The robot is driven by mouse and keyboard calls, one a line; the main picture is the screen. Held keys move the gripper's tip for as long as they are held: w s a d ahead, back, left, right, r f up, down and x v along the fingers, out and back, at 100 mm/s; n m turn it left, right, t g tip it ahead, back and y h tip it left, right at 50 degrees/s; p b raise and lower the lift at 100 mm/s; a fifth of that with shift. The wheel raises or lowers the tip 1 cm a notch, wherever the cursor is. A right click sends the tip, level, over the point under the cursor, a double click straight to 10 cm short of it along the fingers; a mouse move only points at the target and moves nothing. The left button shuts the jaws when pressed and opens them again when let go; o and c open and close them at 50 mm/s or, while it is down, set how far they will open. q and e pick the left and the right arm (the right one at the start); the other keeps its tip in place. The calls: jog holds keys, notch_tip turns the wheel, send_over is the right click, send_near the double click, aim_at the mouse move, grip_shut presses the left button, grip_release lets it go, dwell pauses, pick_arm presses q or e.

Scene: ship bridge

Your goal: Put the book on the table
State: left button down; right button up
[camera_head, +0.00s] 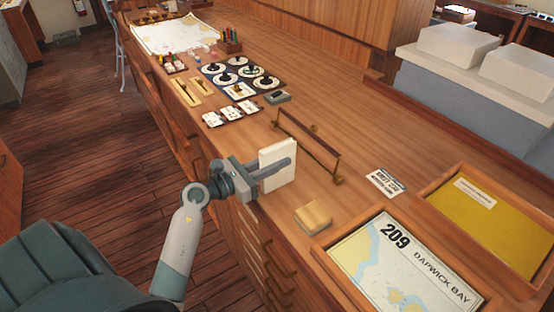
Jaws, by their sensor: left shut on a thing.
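My left gripper (272,169) is shut on a white book (276,152), which stands upright between its fingers. The book is at the near edge of the long wooden table (335,100). I cannot tell whether the book's lower edge touches the tabletop. Part of the book is hidden behind the gripper finger. My right gripper is not in view.
A tan block (313,216) lies just right of the book. A wooden rack with brass ends (308,142) stands behind it. Framed charts (405,265) lie at the right. Cards (231,114) and round instruments (240,75) lie farther back. Bare wood lies behind the rack.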

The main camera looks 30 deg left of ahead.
pick_arm(q)
jog(key=shift+f, duration=0.15)
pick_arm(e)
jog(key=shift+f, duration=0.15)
pick_arm(q)
jog(key=c, duration=1.6)
grip_release()
jog(key=shift+c, duration=0.2)
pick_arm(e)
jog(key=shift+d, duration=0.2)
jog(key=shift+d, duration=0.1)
